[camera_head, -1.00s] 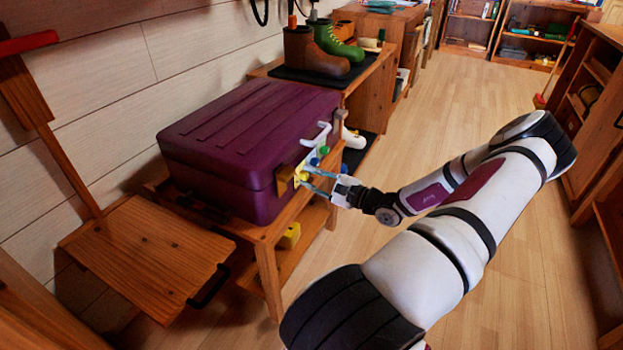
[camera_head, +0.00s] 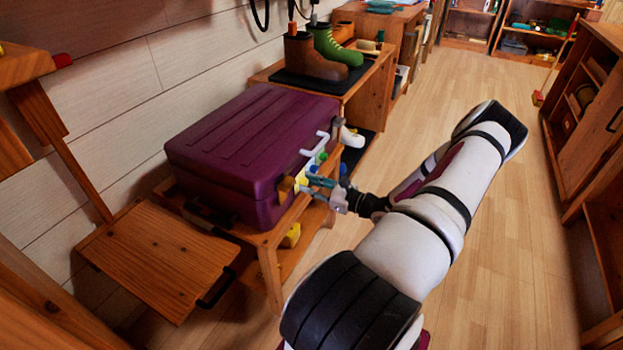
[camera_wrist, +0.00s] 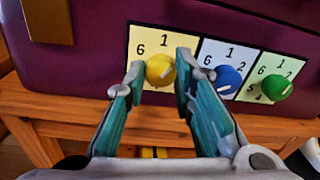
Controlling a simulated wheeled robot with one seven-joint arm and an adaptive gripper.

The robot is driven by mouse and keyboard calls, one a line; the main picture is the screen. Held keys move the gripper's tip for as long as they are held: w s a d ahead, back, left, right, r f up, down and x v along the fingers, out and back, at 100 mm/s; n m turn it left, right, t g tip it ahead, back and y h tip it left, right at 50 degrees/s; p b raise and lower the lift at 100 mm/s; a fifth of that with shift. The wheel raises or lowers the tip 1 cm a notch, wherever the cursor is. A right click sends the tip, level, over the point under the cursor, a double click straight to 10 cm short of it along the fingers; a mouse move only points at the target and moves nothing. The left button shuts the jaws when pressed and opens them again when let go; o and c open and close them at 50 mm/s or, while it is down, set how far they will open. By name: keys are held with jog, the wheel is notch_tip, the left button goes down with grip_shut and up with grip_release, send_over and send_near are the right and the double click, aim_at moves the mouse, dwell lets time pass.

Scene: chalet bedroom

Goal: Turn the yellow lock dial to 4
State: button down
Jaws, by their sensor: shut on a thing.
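The yellow lock dial (camera_wrist: 157,75) sits on a pale yellow plate (camera_wrist: 142,38) on the front of the purple case (camera_head: 240,160). In the wrist view, 1 shows at the plate's top and 6 at its upper left; its other numbers are hidden. A small pale mark shows on the dial, but I cannot tell which number it points to. My gripper (camera_wrist: 160,68) is shut on the yellow dial, one fingertip on each side. In the head view my gripper (camera_head: 311,184) reaches the case front from the right.
A blue dial (camera_wrist: 228,80) and a green dial (camera_wrist: 277,88) sit just right of the yellow one, close to my right finger. The case rests on a wooden bench (camera_head: 268,262). Boots (camera_head: 318,60) stand behind.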

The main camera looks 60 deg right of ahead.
jog(key=m+p, duration=0.2)
jog(key=m, duration=0.1)
jog(key=shift+r+m, duration=0.1)
jog(key=shift+m, duration=0.2)
jog(key=m+p, duration=0.1)
jog(key=m, duration=0.2)
jog(key=shift+d+y, duration=0.1)
jog(key=shift+y, duration=0.2)
jog(key=m, duration=0.3)
jog(key=shift+m, duration=0.4)
jog(key=m, duration=0.3)
jog(key=shift+d+y+p, duration=0.1)
jog(key=shift+y+p, duration=0.2)
jog(key=shift+y, duration=0.1)
jog(key=m, duration=0.3)
jog(key=shift+m+g, duration=0.3)
jog(key=m, duration=0.3)
jog(key=m+b, duration=0.1)
jog(key=m, duration=0.2)
jog(key=m+y, duration=0.1)
jog(key=m, duration=0.3)
jog(key=shift+d+f+t, duration=0.1)
jog(key=shift+f+t, duration=0.2)
jog(key=shift+t, duration=0.1)
jog(key=shift+m, duration=0.3)
